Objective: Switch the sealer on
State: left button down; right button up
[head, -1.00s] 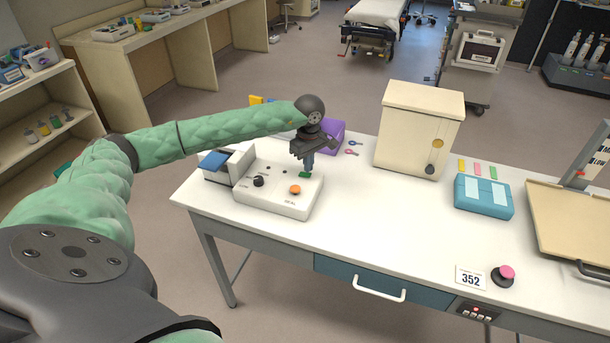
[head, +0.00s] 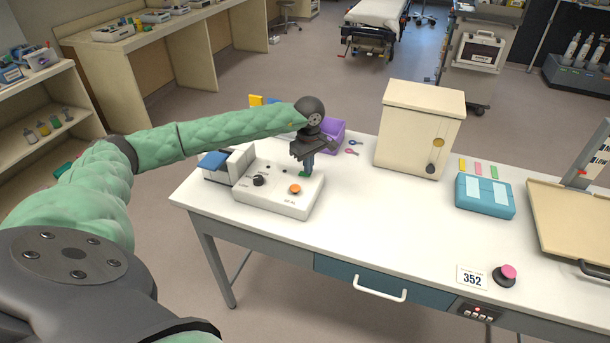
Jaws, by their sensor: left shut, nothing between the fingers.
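The sealer (head: 279,207) is a low white box with rounded edges at the left end of the white table (head: 400,240). Its top has a black knob (head: 258,180), an orange button (head: 295,189), and a small green part (head: 304,174) near the back right corner. My left gripper (head: 306,169) points down at that green part, shut and empty, with its tips at or just above it. I cannot tell whether they touch. The tips partly cover the green part, so its position is unclear. My right gripper is out of view.
A box with a blue top (head: 213,161) stands left of the sealer. A purple bin (head: 332,134) is behind my gripper. A cream cabinet (head: 418,130), a teal case (head: 485,196) and a pink button (head: 508,271) are further right. The table's middle is clear.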

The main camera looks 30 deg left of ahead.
pick_arm(q)
jog(key=shift+f+b, duration=0.4)
jog(key=shift+f, duration=0.1)
jog(key=shift+r, duration=0.15)
dwell(0.3)
jog(key=shift+r+p, duration=0.45)
jog(key=shift+r, duration=2.95)
